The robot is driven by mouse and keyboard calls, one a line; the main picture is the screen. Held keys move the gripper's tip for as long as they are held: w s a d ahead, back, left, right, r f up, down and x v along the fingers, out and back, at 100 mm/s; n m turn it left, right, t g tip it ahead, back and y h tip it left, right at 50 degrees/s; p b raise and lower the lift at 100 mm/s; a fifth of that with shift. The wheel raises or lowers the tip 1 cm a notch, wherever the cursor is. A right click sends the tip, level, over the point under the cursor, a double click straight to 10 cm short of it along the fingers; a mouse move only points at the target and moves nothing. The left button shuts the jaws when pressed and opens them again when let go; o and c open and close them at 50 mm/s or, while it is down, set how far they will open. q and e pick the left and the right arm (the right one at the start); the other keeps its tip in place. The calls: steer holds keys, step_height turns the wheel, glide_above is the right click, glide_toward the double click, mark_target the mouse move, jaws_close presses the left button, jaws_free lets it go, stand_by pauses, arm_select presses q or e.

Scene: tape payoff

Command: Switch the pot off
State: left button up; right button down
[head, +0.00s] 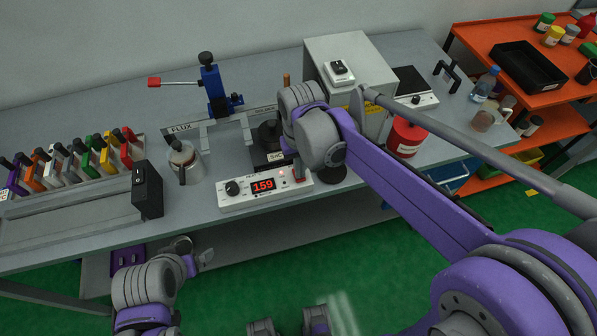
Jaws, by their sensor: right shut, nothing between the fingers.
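The pot (267,158) is a dark unit with an "SAC" label on the bench, partly hidden by my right wrist. In front of it lies a white control box (240,203) with a black knob (232,187), a lit red display (263,185) reading 159, and a small red light. A reddish switch (299,177) is at the box's right end. My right gripper (297,163) is shut and empty, just above that end; whether it touches the switch is unclear. My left gripper (205,257) is low, in front of the bench edge, its jaw state unclear.
A blue press with a red handle (211,86) is behind. A red tin (406,137) and a grey cabinet (345,50) are to the right.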

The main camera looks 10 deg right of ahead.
arm_select(q)
steer(key=shift+s+f, duration=0.1)
steer(key=shift+f, duration=0.25)
arm_select(e)
steer(key=shift+f, duration=0.4)
steer(key=shift+r+p, duration=1.85)
steer(key=shift+r, duration=1.7)
arm_select(q)
steer(key=r, duration=0.1)
steer(key=w+r, duration=0.1)
steer(key=r, duration=0.3)
steer(key=shift+w+r, duration=0.2)
steer(key=shift+w, duration=0.2)
arm_select(e)
steer(key=s+d+f+t, duration=0.2)
steer(key=s+d, duration=0.1)
steer(key=s, duration=0.3)
steer(key=s+d+f+t, duration=0.2)
steer(key=s+d+t, duration=0.1)
steer(key=s, duration=0.4)
steer(key=shift+d+t, duration=0.3)
